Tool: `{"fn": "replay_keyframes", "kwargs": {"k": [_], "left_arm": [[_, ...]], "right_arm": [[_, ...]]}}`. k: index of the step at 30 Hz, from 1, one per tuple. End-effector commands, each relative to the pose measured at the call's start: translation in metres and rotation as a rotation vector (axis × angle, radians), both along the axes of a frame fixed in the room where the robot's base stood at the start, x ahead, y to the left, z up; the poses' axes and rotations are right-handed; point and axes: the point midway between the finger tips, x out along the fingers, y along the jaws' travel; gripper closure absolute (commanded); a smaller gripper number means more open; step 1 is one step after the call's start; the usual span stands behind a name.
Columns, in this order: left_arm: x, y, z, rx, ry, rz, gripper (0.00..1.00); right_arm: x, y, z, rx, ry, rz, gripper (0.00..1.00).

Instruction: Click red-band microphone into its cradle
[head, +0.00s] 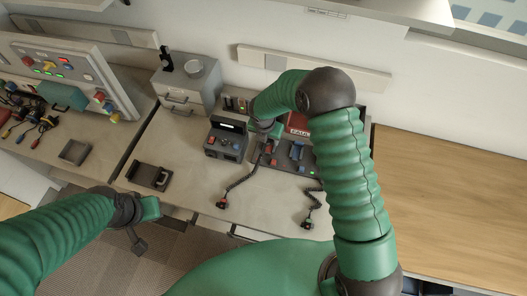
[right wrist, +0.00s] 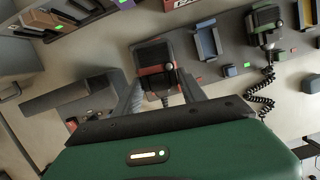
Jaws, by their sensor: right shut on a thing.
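The red-band microphone (right wrist: 158,82), dark with a round light knob, sits between the fingers of my right gripper (right wrist: 160,92) in the right wrist view. The gripper is shut on it. Red cradle parts (right wrist: 143,46) show at the microphone's edge; I cannot tell whether it is seated or just above. In the head view my right gripper (head: 266,130) is over the radio desk, its fingertips mostly hidden by my arm. My left gripper (head: 142,232) is off the desk's front edge at the left, empty as far as I see, its jaw gap unclear.
A blue cradle (right wrist: 208,41) and a green-band microphone (right wrist: 265,22) with a coiled cord are to the right in the wrist view. A dark tray (head: 150,176) stands left; the wooden top (head: 450,190) at right is clear.

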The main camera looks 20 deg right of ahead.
Motion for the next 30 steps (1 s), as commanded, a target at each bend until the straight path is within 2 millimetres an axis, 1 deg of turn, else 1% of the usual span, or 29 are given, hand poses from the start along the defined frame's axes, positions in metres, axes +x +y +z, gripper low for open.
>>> {"fn": "replay_keyframes", "kwargs": {"k": [3,6,14,18,19,30], "left_arm": [[0.000,0.000,0.002,0.000,0.000,0.000,1.00],[0.000,0.000,0.002,0.000,0.000,0.000,1.00],[0.000,0.000,0.003,0.000,0.000,0.000,1.00],[0.000,0.000,0.009,0.000,0.000,0.000,1.00],[0.000,0.000,0.003,0.000,0.000,0.000,1.00],[0.000,0.000,-0.025,0.000,0.000,0.000,1.00]], "right_arm": [[0.006,-0.005,0.003,0.001,0.000,0.083,0.87],[0.008,-0.005,0.004,0.001,0.000,0.106,0.87],[0.007,-0.004,0.004,0.000,0.001,0.105,0.87],[0.007,-0.005,0.005,-0.001,0.000,0.103,0.87],[0.007,-0.005,-0.001,-0.001,0.000,0.103,0.87],[0.007,-0.004,-0.043,-0.001,0.000,0.103,0.87]]}}
